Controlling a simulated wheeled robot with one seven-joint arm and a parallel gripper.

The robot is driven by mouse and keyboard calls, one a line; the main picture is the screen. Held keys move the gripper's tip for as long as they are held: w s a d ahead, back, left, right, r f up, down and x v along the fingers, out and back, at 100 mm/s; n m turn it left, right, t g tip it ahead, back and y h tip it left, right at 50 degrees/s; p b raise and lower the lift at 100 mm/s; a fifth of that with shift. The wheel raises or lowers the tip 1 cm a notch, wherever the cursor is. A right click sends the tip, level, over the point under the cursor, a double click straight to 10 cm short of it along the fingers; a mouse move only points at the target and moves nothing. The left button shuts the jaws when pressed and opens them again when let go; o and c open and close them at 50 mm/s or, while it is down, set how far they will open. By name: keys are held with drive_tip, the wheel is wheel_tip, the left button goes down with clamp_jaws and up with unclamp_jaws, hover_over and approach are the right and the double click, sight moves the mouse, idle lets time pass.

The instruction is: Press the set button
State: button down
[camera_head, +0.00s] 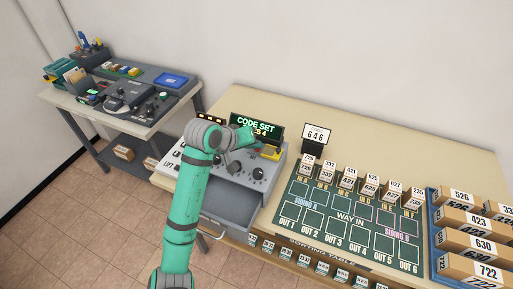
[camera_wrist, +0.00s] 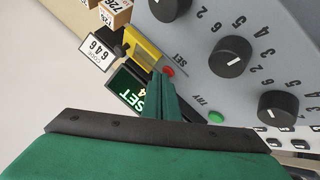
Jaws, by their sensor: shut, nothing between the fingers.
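The red set button (camera_wrist: 168,71) sits on the grey sloped panel (camera_wrist: 295,50), beside the printed word SET. My gripper (camera_wrist: 162,80) is shut and empty, its green fingertips right by the red button. I cannot tell whether they touch it. A green button (camera_wrist: 216,116) marked TRY lies further along the panel. Black dials (camera_wrist: 231,56) with numbers stand beside the buttons. In the head view my gripper (camera_head: 238,138) is over the console (camera_head: 223,176), in front of a dark screen (camera_head: 268,127) that reads CODE SET in green. The set button is not distinguishable there.
A yellow piece (camera_wrist: 144,46) stands close to the fingertips at the panel's back edge. A 646 sign (camera_head: 316,137), a green sorting board (camera_head: 345,222) with small boxes, and a blue tray (camera_head: 435,238) of parcels lie to the right. A separate equipment desk (camera_head: 65,101) stands left.

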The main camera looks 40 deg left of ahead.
drive_tip(key=shift+w+r, duration=0.1)
drive_tip(key=shift+r, duration=0.4)
drive_tip(key=shift+d+r, duration=0.15)
drive_tip(key=shift+r, duration=0.15)
drive_tip(key=shift+r, duration=2.5)
